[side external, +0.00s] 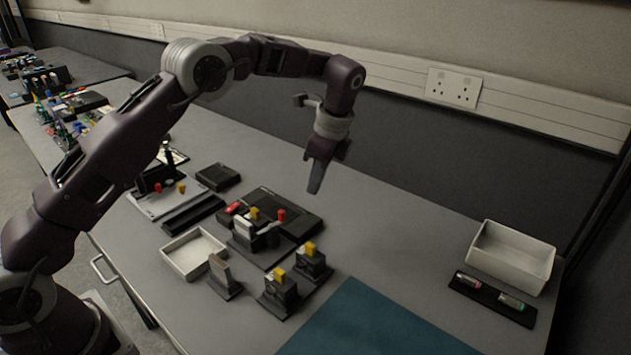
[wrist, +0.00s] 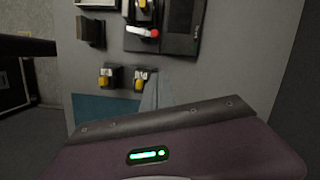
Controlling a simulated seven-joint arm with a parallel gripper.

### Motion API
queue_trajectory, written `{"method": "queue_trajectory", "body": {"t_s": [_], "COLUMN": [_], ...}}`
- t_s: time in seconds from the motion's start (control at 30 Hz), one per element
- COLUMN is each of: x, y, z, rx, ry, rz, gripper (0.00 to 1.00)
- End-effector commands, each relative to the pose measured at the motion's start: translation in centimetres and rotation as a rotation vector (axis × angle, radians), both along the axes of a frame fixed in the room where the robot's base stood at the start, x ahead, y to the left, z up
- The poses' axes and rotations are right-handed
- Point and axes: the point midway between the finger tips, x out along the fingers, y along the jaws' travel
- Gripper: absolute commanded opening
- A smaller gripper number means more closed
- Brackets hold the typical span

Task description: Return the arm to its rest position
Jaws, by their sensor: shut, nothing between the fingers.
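My gripper (side external: 316,180) is shut and empty. It hangs in the air above the grey table (side external: 390,230), pointing down, to the right of the black fixtures. My arm is raised and bent over the bench from the left. In the wrist view, the dark gripper body fills the lower part and the fingertips are hard to make out. Below it are two black blocks with yellow tops, the nearer one (side external: 280,287) and the farther one (side external: 310,258). They also show in the wrist view, one at left (wrist: 106,80) and one at right (wrist: 139,80).
A black plate holds a fixture with red and yellow parts (side external: 255,225). A white tray (side external: 193,252) stands left of it. A white bin (side external: 512,255) and a black holder with two cylinders (side external: 490,300) are at right. A blue mat (side external: 370,325) lies in front. A wall stands behind.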

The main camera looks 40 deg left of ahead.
Motion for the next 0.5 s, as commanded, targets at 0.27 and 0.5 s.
{"method": "queue_trajectory", "body": {"t_s": [0.27, 0.5], "x": [-5.3, -20.3], "y": [0.3, 0.4], "z": [9.8, 18.2], "rx": [-0.062, -0.229], "ry": [-0.169, -0.432], "rz": [0.243, 0.707], "gripper": [0.00, 0.00]}}
